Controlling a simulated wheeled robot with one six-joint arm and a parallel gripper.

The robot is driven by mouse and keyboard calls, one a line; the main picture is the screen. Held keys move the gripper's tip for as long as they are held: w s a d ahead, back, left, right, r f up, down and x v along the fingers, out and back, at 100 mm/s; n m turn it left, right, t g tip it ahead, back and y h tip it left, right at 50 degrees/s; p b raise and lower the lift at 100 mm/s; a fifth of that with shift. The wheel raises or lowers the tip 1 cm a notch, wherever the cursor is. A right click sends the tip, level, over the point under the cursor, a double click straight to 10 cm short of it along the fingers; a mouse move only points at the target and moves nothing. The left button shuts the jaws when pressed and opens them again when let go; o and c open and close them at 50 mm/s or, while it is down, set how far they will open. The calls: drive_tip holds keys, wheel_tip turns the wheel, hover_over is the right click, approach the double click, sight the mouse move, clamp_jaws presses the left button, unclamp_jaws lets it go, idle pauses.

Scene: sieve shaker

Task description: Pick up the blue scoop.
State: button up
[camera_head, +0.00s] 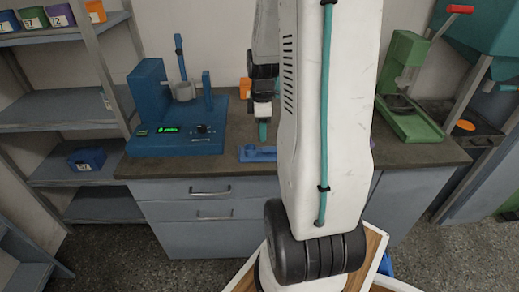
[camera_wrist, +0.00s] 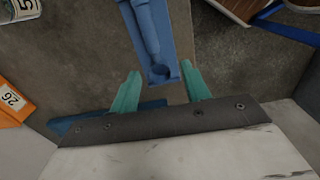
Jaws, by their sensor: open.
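The blue scoop (camera_wrist: 145,27) lies lengthwise in a blue holder (camera_wrist: 168,72) in the wrist view, with its handle end toward my gripper. The holder also shows on the counter in the head view (camera_head: 250,155); the scoop is hard to tell apart from it there. My gripper (camera_wrist: 161,85) has teal fingers, spread apart with nothing between them. The fingertips appear on either side of the holder's near end. In the head view my gripper (camera_head: 263,132) points down over the holder, partly hidden by my arm.
A blue machine (camera_head: 150,95) with a green display stands left of the holder. A green press-like device (camera_head: 400,60) stands at the counter's right. An orange item marked 26 (camera_wrist: 8,100) is at the wrist view's left edge. Shelves (camera_head: 60,108) stand at left.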

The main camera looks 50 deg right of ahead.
sight(265, 150)
drive_tip(key=f, duration=0.3)
drive_tip(key=d+f, duration=0.1)
drive_tip(key=f, duration=0.4)
drive_tip(key=shift+d+f, duration=0.25)
drive_tip(key=shift+f, duration=0.1)
clamp_jaws()
